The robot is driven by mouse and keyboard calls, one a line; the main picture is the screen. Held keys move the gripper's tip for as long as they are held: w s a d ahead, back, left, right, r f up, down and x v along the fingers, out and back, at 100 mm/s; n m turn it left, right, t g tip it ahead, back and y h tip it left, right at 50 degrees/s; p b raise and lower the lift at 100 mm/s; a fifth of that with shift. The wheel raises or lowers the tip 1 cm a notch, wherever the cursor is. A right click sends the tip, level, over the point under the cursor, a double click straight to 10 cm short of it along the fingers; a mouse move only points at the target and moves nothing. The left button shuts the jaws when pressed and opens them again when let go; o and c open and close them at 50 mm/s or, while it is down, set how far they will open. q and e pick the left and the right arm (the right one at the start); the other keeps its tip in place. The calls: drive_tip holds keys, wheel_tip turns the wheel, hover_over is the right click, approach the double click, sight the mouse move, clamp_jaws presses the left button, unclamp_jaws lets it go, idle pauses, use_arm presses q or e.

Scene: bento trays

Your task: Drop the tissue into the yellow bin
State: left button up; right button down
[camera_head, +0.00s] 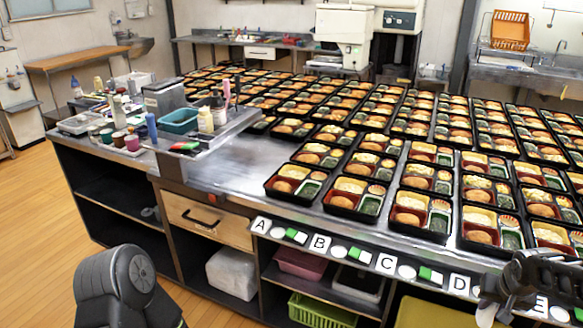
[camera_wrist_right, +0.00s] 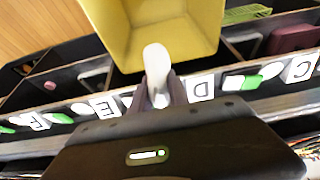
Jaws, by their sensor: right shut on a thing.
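In the head view part of the bin (camera_head: 428,313) shows at the bottom edge. My left gripper is out of view.
The steel counter (camera_head: 225,165) carries rows of filled bento trays (camera_head: 295,182). Lettered cards (camera_head: 320,244) line its front edge. Below are a green basket (camera_head: 320,311), a pink tub (camera_head: 300,264) and a white bag (camera_head: 231,273). Open wooden floor (camera_head: 40,220) lies at the left.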

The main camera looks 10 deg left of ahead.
drive_tip(key=c, duration=1.2)
unclamp_jaws()
drive_tip(key=v, duration=0.7)
drive_tip(key=shift+s+a+r, duration=0.1)
drive_tip(key=shift+s+r, duration=0.05)
drive_tip(key=shift+r, duration=0.2)
